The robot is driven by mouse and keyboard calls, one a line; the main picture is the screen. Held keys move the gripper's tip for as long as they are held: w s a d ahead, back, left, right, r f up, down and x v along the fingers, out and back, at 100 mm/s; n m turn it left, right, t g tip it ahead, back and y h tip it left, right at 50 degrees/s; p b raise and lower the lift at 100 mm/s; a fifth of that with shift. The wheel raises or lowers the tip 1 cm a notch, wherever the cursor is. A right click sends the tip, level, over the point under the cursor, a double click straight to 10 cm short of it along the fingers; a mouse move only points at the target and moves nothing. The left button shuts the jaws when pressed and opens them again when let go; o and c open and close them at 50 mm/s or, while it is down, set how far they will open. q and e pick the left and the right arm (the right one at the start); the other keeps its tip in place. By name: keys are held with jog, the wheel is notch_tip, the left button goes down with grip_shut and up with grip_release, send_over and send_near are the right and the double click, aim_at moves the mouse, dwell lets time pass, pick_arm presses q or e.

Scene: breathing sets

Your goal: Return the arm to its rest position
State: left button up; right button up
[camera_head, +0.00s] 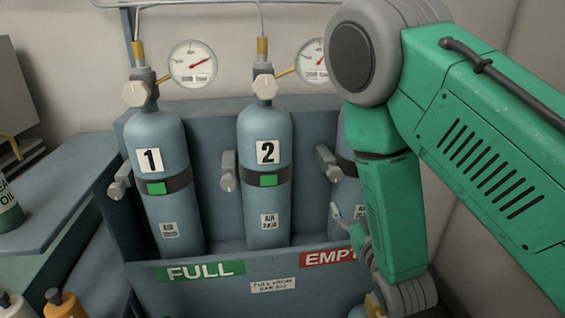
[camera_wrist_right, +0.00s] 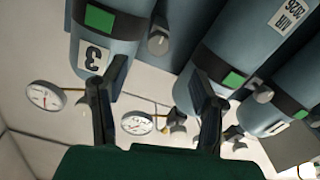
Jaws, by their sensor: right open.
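My right arm (camera_head: 480,120), green with grey joints, comes in from the right in the head view and bends down in front of the third cylinder (camera_head: 349,130). Its wrist is near the bottom edge, and I cannot make out the fingers clearly there. In the right wrist view my right gripper (camera_wrist_right: 155,90) shows two dark fingers spread apart with nothing between them. Cylinder 3 (camera_wrist_right: 95,50) is beyond the left finger in that view, which is upside down. My left gripper is not in view.
Cylinder 1 (camera_head: 165,210) and cylinder 2 (camera_head: 265,205) stand strapped in a blue rack (camera_head: 215,290) marked FULL and EMPTY. Gauges (camera_head: 193,64) and pipes are above. A side bench (camera_head: 60,190) is at left, with an orange bottle (camera_head: 68,305) at lower left.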

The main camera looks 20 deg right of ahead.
jog(key=s+a+f+g+y, duration=0.1)
jog(key=s+f+g, duration=0.35)
jog(key=f, duration=0.45)
jog(key=s+a+f+g+y, duration=0.15)
jog(key=s+f+g, duration=0.3)
jog(key=f, duration=0.55)
jog(key=s+a+f+g+y, duration=0.1)
jog(key=s+f+g, duration=0.3)
jog(key=s, duration=0.5)
jog(key=s+a+f+g+y, duration=0.1)
jog(key=s+a+f+g, duration=0.2)
jog(key=s, duration=0.6)
notch_tip(320, 180, down, 2)
jog(key=shift+s+f+n+g+b, duration=0.2)
jog(key=shift+s+n+g+b, duration=0.1)
jog(key=shift+n+g+b, duration=0.1)
jog(key=shift+w, duration=0.15)
